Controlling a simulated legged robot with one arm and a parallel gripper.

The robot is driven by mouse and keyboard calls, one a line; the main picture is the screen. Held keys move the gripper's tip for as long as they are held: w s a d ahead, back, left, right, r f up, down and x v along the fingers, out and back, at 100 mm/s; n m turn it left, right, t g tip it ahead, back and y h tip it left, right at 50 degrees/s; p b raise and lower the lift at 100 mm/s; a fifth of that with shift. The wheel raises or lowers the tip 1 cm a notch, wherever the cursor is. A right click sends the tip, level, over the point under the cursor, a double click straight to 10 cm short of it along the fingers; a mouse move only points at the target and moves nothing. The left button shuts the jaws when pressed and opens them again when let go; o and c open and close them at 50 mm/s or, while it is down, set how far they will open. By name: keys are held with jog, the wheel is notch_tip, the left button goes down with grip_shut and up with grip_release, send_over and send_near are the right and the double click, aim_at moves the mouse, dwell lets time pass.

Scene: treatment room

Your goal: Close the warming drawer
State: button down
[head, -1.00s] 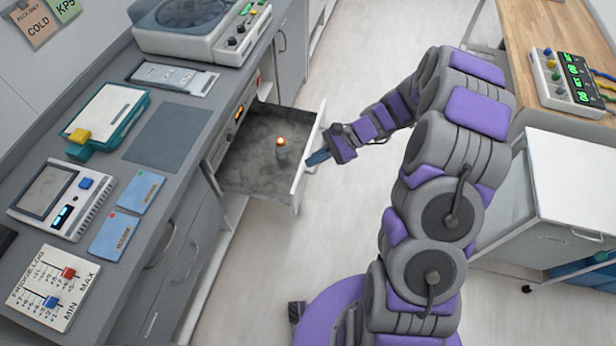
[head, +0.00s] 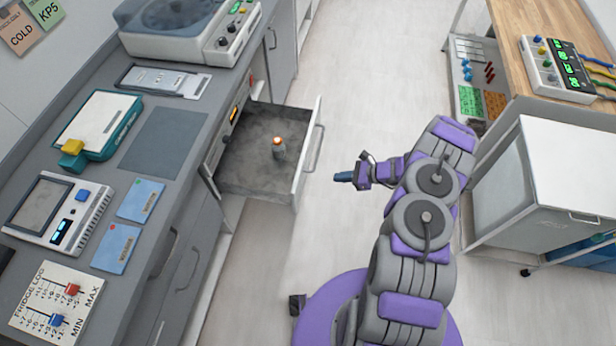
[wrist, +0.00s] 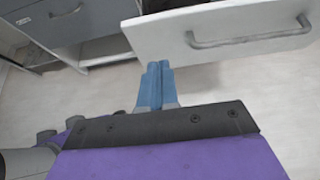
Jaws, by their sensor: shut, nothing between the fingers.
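The warming drawer (head: 245,190) is pulled out from the counter on the left in the head view. A small bottle with an orange cap (head: 279,148) stands upright inside it. The white drawer front with its grey bar handle (head: 314,149) faces right, and it also fills the top of the wrist view (wrist: 205,32). My gripper (head: 343,177) is to the right of the drawer front, apart from it, pointing at it. In the wrist view its blue fingers (wrist: 158,75) are together, with nothing between them.
The counter (head: 165,140) carries several devices and cards. A white lidded cart (head: 550,180) stands at the right, beside a wooden-topped table (head: 530,40). The pale floor (head: 370,75) between counter and table is clear. Grey cabinet doors (head: 180,270) line the counter front.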

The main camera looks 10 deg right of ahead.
jog(key=b, duration=0.2)
send_near(299, 178)
notch_tip(299, 178, down, 4)
jog(key=a, duration=0.2)
jog(key=w+a, duration=0.1)
jog(key=shift+w+a+f+b, duration=0.1)
jog(key=shift+w+a+b, duration=0.15)
jog(key=shift+a+b, duration=0.05)
jog(key=shift+w+a, duration=0.25)
jog(key=shift+a, duration=0.45)
jog(key=shift+a, duration=0.1)
